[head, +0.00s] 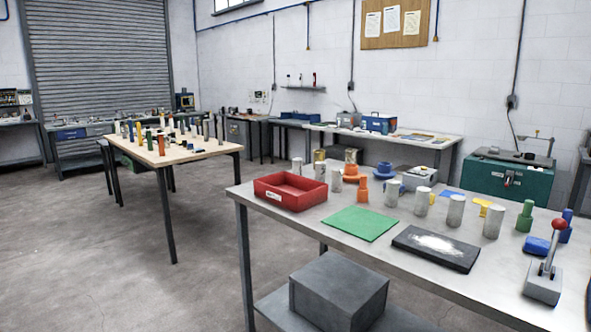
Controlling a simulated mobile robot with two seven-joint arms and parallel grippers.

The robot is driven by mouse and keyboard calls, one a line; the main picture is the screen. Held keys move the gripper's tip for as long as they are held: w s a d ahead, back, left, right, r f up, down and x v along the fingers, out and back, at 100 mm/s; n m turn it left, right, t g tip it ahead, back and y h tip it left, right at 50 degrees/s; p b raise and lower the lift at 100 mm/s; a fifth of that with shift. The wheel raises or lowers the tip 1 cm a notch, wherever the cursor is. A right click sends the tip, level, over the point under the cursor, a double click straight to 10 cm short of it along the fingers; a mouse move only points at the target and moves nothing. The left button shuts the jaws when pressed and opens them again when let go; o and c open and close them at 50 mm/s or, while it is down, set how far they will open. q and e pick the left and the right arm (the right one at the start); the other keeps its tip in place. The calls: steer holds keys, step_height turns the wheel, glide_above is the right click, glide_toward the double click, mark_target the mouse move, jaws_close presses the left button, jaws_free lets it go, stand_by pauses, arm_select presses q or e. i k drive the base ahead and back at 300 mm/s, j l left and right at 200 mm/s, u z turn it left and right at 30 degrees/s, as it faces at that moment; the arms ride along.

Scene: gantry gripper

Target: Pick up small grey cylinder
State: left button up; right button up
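Several grey cylinders stand upright on the near grey table (330,245). One small grey cylinder (297,166) is behind the red tray, and another (337,181) stands at the tray's right corner. Others stand farther right: one (391,195), one (422,202), one (456,211) and one (493,221) in a loose row behind the black slab. I cannot tell which of them is the one the task names. Neither of my grippers is in the head view.
The red tray (268,196), a green mat (358,222), a black slab (437,247) with a white patch and a red-knobbed lever (547,262) occupy the near table. Orange, blue and green pegs stand among the cylinders. A wooden table (205,146) with pegs stands behind, across open floor.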

mark_target(297, 163)
steer(key=i+j, duration=1.5)
